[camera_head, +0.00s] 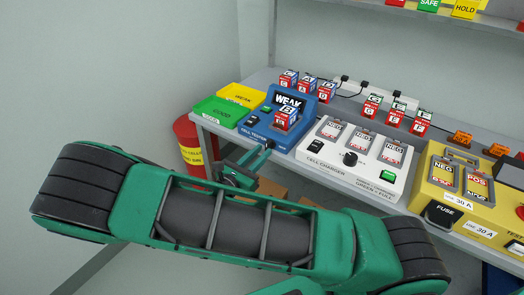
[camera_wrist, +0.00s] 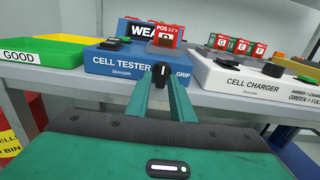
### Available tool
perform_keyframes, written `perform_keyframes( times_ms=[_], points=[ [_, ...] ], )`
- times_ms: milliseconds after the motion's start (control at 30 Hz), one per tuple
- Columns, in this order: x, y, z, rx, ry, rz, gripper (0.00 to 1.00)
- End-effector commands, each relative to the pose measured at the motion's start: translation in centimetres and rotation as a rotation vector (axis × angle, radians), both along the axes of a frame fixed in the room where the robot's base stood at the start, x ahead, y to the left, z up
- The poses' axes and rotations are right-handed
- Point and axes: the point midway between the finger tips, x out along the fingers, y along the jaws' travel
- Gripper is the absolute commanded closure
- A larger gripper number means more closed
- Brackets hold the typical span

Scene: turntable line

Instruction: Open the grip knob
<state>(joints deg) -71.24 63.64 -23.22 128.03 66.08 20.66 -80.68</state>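The cell tester (camera_head: 262,125) is a blue box on the bench, with WEAK on its dark display. A red-and-blue cell (camera_head: 286,120) stands in it; the cell also shows in the wrist view (camera_wrist: 166,36). The black grip knob (camera_wrist: 160,76) with a white mark is at the tester's front, left of the word GRIP. The white mark points about upright. My gripper (camera_wrist: 161,82) reaches the knob from the front; it also shows in the head view (camera_head: 268,149). Its two green fingers stand on either side of the knob and appear to touch it.
Yellow and green trays (camera_head: 214,110) stand left of the tester. The white cell charger (camera_head: 344,180) is close on its right, then a yellow tester (camera_head: 455,205). Several cells (camera_head: 378,106) stand behind. A red bin (camera_head: 186,135) is by the bench's left end.

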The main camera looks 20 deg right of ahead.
Motion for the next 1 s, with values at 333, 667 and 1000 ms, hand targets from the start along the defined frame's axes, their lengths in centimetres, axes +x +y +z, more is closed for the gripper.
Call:
perform_keyframes(
  times_ms=[333,667,1000],
  points=[
    [-3.6,5.3,-0.1,0.002,0.0,0.005,0.79],
    [-4.9,7.2,0.0,0.001,-0.001,0.002,0.79],
    [-4.9,7.1,0.0,0.0,0.0,0.002,0.79]
  ],
)
